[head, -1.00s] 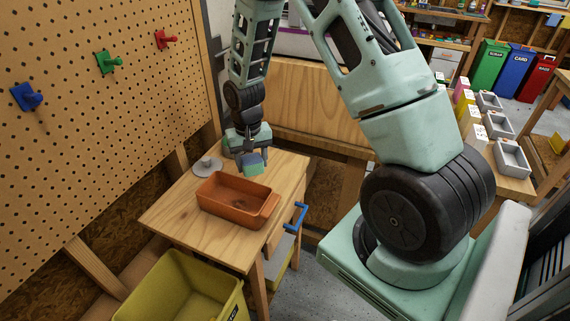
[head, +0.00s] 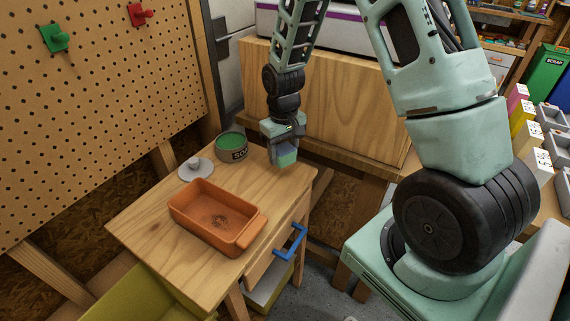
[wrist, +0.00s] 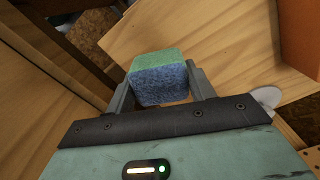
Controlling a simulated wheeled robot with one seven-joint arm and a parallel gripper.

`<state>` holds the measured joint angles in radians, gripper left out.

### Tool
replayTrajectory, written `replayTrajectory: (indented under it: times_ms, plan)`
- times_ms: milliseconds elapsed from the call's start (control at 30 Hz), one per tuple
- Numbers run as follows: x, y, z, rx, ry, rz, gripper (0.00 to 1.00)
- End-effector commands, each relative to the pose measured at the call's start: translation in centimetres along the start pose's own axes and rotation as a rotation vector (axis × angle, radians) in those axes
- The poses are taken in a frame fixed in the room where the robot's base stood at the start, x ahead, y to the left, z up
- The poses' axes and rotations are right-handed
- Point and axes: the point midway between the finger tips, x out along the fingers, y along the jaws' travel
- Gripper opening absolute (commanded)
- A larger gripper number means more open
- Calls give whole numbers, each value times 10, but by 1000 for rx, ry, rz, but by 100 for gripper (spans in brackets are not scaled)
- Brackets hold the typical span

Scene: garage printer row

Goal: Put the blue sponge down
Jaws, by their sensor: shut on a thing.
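The blue sponge (wrist: 158,84) has a green layer along one side and sits between the two fingers in the wrist view. My gripper (wrist: 160,92) is shut on it. In the head view my gripper (head: 285,148) points down with the sponge (head: 284,158) at the right back corner of the small wooden table (head: 150,232). I cannot tell whether the sponge touches the tabletop.
An orange dish (head: 212,222) stands in the middle of the table. A grey lid with a knob (head: 196,169) and a round tin with a green top (head: 231,146) are at the back left. A blue handle (head: 291,243) juts from the table's drawer front. A yellow-green bin (head: 125,300) stands in front.

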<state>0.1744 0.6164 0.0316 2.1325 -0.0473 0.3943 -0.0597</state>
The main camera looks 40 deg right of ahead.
Motion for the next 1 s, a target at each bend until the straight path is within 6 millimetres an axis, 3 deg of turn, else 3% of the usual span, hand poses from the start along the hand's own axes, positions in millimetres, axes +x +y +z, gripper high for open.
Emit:
replayTrajectory:
  times_ms: [333, 767, 800, 867, 1000]
  plan:
    - [42, 0, 0, 0, -3, 0, 29]
    - [51, 0, 0, 1, 1, 1, 29]
    - [51, 0, 0, 1, 1, 1, 56]
    - [50, 0, 0, 1, 1, 1, 73]
    - [50, 0, 0, 1, 1, 1, 76]
